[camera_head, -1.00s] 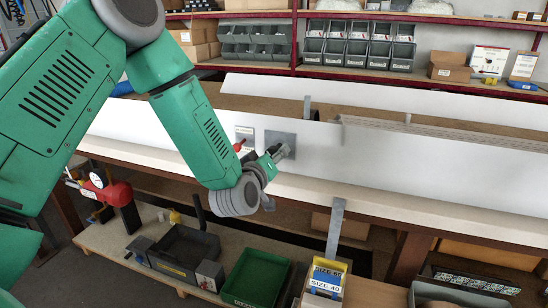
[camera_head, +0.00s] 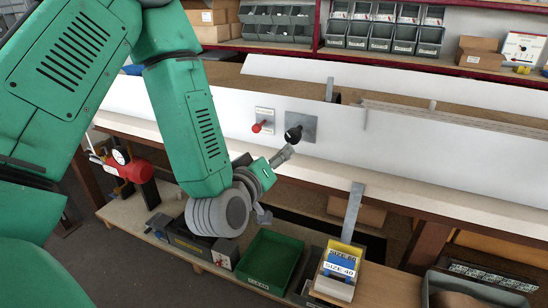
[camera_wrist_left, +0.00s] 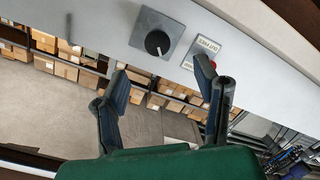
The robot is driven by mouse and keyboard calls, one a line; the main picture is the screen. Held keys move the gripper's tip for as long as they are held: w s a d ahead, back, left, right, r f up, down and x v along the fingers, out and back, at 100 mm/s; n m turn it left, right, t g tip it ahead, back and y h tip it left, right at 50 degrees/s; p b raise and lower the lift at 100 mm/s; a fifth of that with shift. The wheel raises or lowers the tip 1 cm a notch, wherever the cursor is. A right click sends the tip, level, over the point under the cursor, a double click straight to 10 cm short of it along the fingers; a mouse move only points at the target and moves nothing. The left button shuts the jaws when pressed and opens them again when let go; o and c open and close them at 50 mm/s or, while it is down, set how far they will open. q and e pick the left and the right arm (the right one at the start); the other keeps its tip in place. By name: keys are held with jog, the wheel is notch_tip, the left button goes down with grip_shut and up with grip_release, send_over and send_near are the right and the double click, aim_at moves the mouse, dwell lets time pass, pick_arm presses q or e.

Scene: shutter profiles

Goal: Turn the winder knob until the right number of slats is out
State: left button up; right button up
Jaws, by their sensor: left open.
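The black winder knob (camera_head: 294,133) sits on a square grey plate (camera_head: 310,121) on the white panel. A white pointer mark shows on the knob (camera_wrist_left: 157,42) in the left wrist view. My left gripper (camera_head: 283,157) is open and empty, just below and in front of the knob, apart from it. In the left wrist view its two fingers (camera_wrist_left: 165,82) are spread, with the knob beyond them. Long pale slats (camera_head: 450,118) lie behind the panel at the right; I cannot count them. My right gripper is not in view.
A red-knobbed lever (camera_head: 262,126) with a label plate is left of the knob. A grey upright strip (camera_head: 352,210) stands at the bench front. Below are a green tray (camera_head: 270,258), a SIZE-labelled box (camera_head: 340,268) and a red gauge device (camera_head: 128,168).

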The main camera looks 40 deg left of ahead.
aim_at(291, 139)
pick_arm(q)
jog(key=w+a+m+p, duration=0.1)
jog(key=w+p, duration=0.1)
jog(key=w, duration=0.2)
jog(key=w+m+t+p, duration=0.1)
jog(key=w+m+p, duration=0.1)
jog(key=w, duration=0.2)
jog(key=w+a+m+p, duration=0.1)
jog(key=w+m, duration=0.1)
jog(key=w, duration=0.2)
jog(key=shift+a+f+h+p, duration=0.25)
jog(key=shift+a+h+p, duration=0.05)
jog(key=shift+a+p, duration=0.1)
jog(key=shift+m, duration=0.3)
jog(key=c, duration=1.3)
